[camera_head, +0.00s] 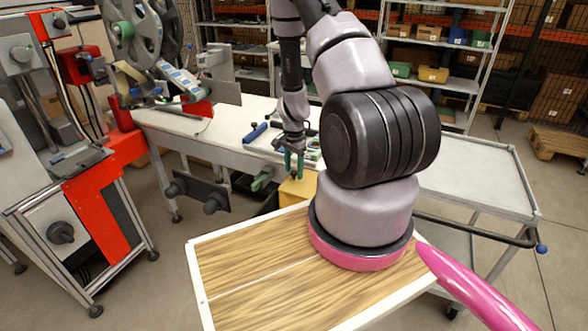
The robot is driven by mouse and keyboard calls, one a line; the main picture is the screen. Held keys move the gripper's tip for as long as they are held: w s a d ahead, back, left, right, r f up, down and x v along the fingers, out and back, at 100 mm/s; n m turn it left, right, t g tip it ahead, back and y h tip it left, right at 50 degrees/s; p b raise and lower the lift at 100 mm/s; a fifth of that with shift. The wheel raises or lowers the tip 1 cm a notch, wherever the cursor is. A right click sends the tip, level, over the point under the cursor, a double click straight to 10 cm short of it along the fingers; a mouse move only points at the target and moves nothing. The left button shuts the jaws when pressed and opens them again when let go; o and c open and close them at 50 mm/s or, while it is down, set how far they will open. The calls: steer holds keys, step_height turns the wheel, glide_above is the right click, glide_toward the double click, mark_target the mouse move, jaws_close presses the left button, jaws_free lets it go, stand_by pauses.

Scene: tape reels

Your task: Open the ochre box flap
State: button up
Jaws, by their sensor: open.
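An ochre box (297,190) stands just beyond the near white frame, in the middle of the camera_head view. My arm base hides part of its right side, and its lower part is hidden too. I cannot tell which part of it is the flap. My gripper (293,166) has green fingers and points down just above the top of the box. The fingers are apart, with nothing visible between them. I cannot tell whether a fingertip touches the box.
A long grey bench (225,130) runs behind the box, with a blue-handled tool (255,132) on it. A machine with reels (135,35) stands at the left. A grey cart (475,180) stands at the right. Shelves (450,50) with bins, one yellow, fill the back.

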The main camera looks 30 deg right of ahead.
jaws_close()
stand_by(1.3)
